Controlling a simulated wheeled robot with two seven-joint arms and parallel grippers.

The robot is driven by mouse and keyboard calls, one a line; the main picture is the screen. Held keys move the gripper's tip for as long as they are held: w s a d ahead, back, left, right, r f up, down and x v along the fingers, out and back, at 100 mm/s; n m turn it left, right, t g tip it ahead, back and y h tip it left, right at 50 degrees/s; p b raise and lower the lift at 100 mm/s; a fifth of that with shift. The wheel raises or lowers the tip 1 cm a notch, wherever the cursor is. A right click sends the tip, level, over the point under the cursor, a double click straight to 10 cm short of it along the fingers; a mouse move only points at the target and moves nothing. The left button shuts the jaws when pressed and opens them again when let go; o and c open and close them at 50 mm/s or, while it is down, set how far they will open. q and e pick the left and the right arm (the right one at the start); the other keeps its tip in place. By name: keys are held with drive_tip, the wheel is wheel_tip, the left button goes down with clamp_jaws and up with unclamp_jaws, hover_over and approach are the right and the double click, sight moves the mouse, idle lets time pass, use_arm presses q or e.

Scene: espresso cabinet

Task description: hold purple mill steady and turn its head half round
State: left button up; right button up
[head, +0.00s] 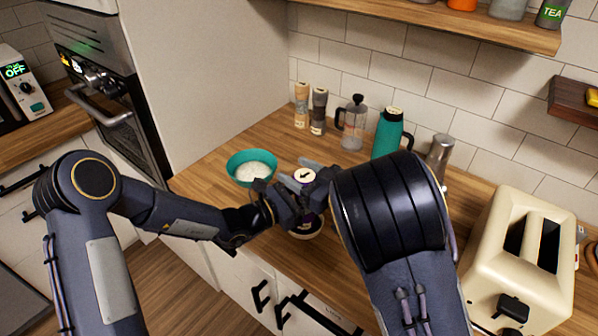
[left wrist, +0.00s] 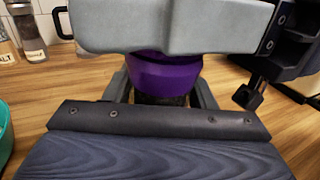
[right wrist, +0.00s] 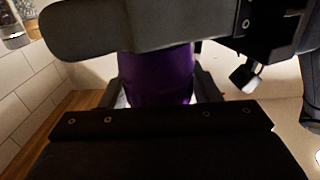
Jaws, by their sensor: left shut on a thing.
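The purple mill stands upright on the wooden counter with a marked white cap (head: 304,175) on top; its body is mostly hidden by my grippers in the head view. My left gripper (head: 287,212) is shut on it from the left, and the left wrist view shows the purple body (left wrist: 165,75) between the fingers. My right gripper (head: 320,184) is at the mill's upper part from the right. In the right wrist view the purple surface (right wrist: 157,75) lies between its fingers, but whether they press on it is unclear.
A teal bowl (head: 251,166) with white contents is just left behind the mill. Salt (head: 301,105) and pepper (head: 318,110) mills, a French press (head: 353,122), a teal flask (head: 387,133) and a metal shaker (head: 439,155) line the wall. A cream toaster (head: 525,240) stands right.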

drive_tip(key=c, duration=0.6)
drive_tip(key=shift+w+d+f+m+t+h, duration=0.15)
drive_tip(key=shift+d+m+t+h, duration=0.15)
drive_tip(key=shift+m+t+h, duration=0.25)
drive_tip(key=shift+a+m+t+h, duration=0.1)
drive_tip(key=shift+m+t+h, duration=0.55)
drive_tip(key=shift+t+h, duration=0.15)
drive_tip(key=m+t+h, duration=0.1)
drive_tip(key=h, duration=0.1)
drive_tip(key=m+t+h, duration=0.1)
drive_tip(key=m+h, duration=0.1)
drive_tip(key=shift+w+t+h, duration=0.1)
drive_tip(key=shift+t+h, duration=0.15)
drive_tip(key=shift+h, duration=0.1)
drive_tip(key=shift+w+d+r+m+t+h, duration=0.1)
drive_tip(key=shift+d+m+t+h, duration=0.1)
drive_tip(key=shift+m+h, duration=0.9)
drive_tip(key=shift+s+d+r+m+t+h, duration=0.15)
drive_tip(key=shift+m+h, duration=0.55)
drive_tip(key=shift+h, duration=0.75)
drive_tip(key=shift+w+d+f+m+t+h, duration=0.15)
drive_tip(key=shift+m+t+h, duration=0.1)
drive_tip(key=shift+m+h, duration=0.85)
drive_tip(key=shift+r+h, duration=0.1)
drive_tip(key=shift+h, duration=0.25)
drive_tip(key=o, duration=1)
